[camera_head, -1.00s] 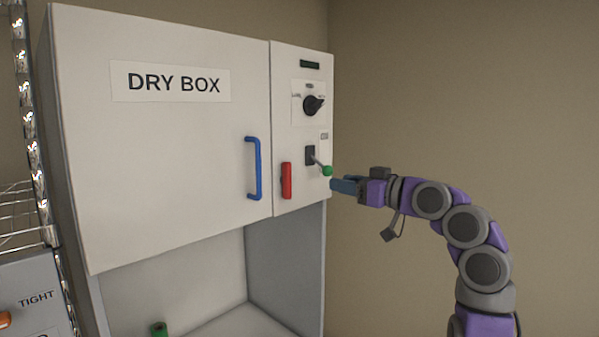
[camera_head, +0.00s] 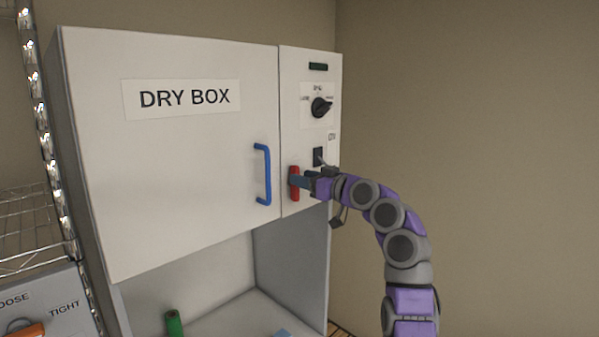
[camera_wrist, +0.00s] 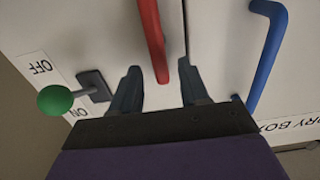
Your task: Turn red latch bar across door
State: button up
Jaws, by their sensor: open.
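The red latch bar (camera_head: 295,184) stands upright on the narrow right panel of the dry box, beside the door (camera_head: 180,160) with its blue handle (camera_head: 263,175). My gripper (camera_head: 300,180) is at the bar and hides its middle in the head view. In the wrist view the red bar (camera_wrist: 152,35) comes down from the top, its lower end between my open blue-grey fingertips (camera_wrist: 160,80), with a gap on both sides. The blue handle (camera_wrist: 268,55) is to the right there, and the fingers do not hold anything.
A switch lever with a green knob (camera_wrist: 55,99) is close to my left finger in the wrist view. A black rotary knob (camera_head: 321,107) is higher on the panel. A green cylinder (camera_head: 174,323) stands in the bay below. A wire rack (camera_head: 35,225) is at left.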

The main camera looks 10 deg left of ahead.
jog(key=shift+x, duration=1.35)
grip_shut()
